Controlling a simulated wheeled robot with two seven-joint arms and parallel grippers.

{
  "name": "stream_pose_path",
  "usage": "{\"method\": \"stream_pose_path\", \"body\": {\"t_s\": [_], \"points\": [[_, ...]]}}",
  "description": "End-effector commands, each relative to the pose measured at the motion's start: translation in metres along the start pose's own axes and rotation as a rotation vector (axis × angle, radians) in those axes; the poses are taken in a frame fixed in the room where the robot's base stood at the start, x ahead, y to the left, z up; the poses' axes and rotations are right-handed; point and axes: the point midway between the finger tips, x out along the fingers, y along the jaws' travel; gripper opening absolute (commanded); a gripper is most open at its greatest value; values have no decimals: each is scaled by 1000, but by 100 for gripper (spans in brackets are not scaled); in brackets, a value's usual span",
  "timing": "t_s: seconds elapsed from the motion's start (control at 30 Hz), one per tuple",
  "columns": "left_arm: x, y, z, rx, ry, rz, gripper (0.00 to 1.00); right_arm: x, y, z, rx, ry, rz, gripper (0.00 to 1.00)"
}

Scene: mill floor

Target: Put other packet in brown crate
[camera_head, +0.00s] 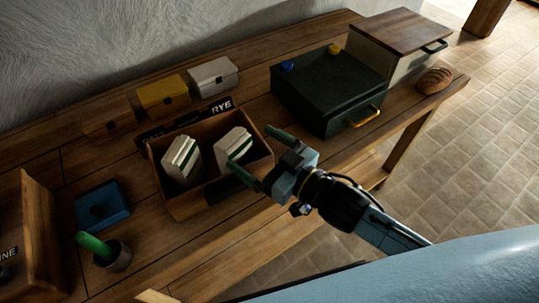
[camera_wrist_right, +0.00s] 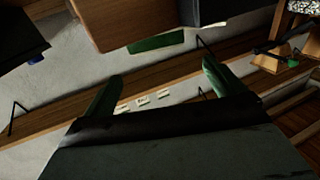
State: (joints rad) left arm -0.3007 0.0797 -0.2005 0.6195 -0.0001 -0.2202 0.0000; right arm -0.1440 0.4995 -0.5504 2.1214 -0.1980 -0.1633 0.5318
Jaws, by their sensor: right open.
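The brown crate (camera_head: 186,208) stands on the wooden table in the head view. Two pale packets with dark green stripes stand in it, slightly tilted: the left packet (camera_head: 181,160) and the right packet (camera_head: 233,143). My right gripper (camera_head: 258,153) is open over the crate's right end, with its green fingers apart. One fingertip is close to the right packet; I cannot tell whether they touch. In the wrist view the right gripper (camera_wrist_right: 160,88) also shows open, with nothing held between its fingers. My left gripper is not in view.
Yellow (camera_head: 163,93) and white (camera_head: 213,77) boxes stand behind the crate. A dark green drawer box (camera_head: 325,90) is at right, with bread (camera_head: 435,80) beyond. A blue tray (camera_head: 102,206) and grey cup (camera_head: 115,258) holding something green are at left.

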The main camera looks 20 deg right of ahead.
Motion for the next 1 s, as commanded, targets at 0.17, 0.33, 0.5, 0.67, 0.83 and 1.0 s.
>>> {"method": "stream_pose_path", "body": {"t_s": [0.17, 0.33, 0.5, 0.67, 0.83, 1.0], "points": [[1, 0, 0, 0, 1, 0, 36, -22, 0, 0, 0, 0, 1, 94], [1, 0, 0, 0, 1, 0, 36, -30, 0, 0, -1, 1, 0, 94], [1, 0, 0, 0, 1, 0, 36, -30, 0, 0, -1, 2, 0, 94], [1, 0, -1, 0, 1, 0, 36, -30, 0, 0, -1, 1, 0, 94], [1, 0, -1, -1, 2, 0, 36, -30, 0, 0, -1, 1, 0, 94], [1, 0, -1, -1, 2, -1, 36, -30, 0, 0, 0, 1, 0, 94]]}}
